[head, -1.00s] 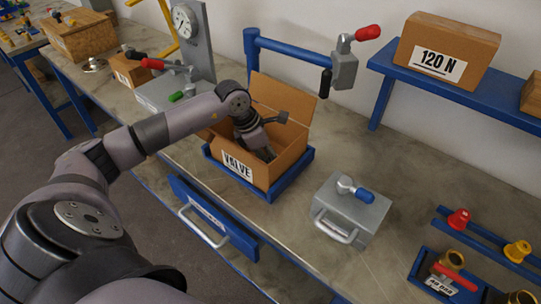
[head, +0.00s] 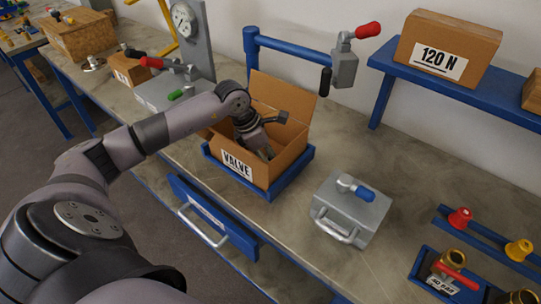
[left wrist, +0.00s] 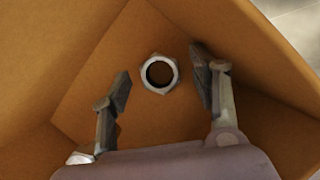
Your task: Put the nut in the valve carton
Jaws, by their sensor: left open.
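The open valve carton (head: 278,165), a brown box labelled VALVE, stands in a blue tray on the bench. My left gripper (head: 268,154) reaches down into it, its fingertips partly hidden by the carton's front wall. In the left wrist view the nut (left wrist: 158,73), a silvery hex ring, lies inside the carton (left wrist: 80,70). The open fingers of my left gripper (left wrist: 163,85) are on either side of the nut, with a gap visible on both sides. My right gripper is not in view.
A grey metal case (head: 352,208) with a handle stands right of the carton. A blue post with a red-handled clamp (head: 344,68) rises behind. A blue shelf (head: 455,85) holds a 120 N box. Bench space between is clear.

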